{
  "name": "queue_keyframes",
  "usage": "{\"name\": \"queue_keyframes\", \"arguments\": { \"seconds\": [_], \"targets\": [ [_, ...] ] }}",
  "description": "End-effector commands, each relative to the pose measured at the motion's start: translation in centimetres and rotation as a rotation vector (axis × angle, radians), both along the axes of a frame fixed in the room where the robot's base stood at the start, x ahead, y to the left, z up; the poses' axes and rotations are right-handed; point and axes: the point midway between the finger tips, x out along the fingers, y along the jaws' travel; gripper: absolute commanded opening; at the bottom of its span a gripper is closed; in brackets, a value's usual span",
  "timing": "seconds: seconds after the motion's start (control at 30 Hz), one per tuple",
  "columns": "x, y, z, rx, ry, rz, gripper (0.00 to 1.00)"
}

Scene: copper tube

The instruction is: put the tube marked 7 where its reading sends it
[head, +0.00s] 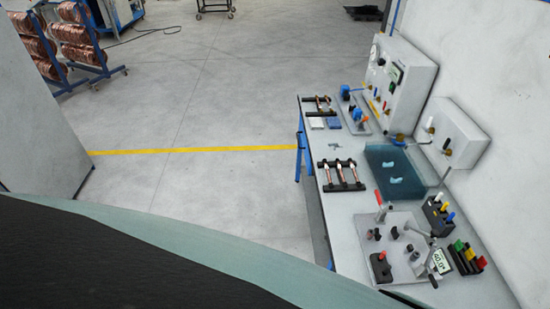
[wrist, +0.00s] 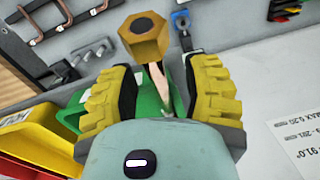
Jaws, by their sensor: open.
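In the wrist view, my gripper (wrist: 163,95) has two yellow ribbed fingers standing apart. A copper tube (wrist: 158,82) with a brass hex nut (wrist: 147,32) on its end shows between and beyond the fingers. I cannot tell whether a finger touches it, and no mark 7 is legible on it. A green bin (wrist: 75,112) lies behind the left finger, with a yellow bin (wrist: 30,105) and a red bin (wrist: 15,165) beside it. My gripper is not visible in the head view.
In the head view, a workbench (head: 336,222) along the right wall carries tube racks (head: 341,174), a blue tray (head: 382,157) and a device with a "40.0°" display (head: 441,262). A gauge panel (head: 410,70) stands farther back. Open floor (head: 215,115) lies left of the bench.

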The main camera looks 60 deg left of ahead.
Motion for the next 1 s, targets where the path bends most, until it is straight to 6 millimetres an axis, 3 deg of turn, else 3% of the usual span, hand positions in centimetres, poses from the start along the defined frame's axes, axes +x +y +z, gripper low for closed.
{"name": "queue_keyframes", "arguments": {
  "seconds": [0.17,0.2,0.7,1.0],
  "targets": [
    [-0.03,-0.08,0.05,-0.001,-0.001,-0.002,0.48],
    [-0.03,-0.08,0.05,-0.001,-0.001,-0.002,0.52],
    [-0.04,-0.03,0.03,0.0,0.0,-0.001,0.0],
    [-0.03,-0.02,0.02,0.0,0.0,0.0,0.0]
  ]
}}
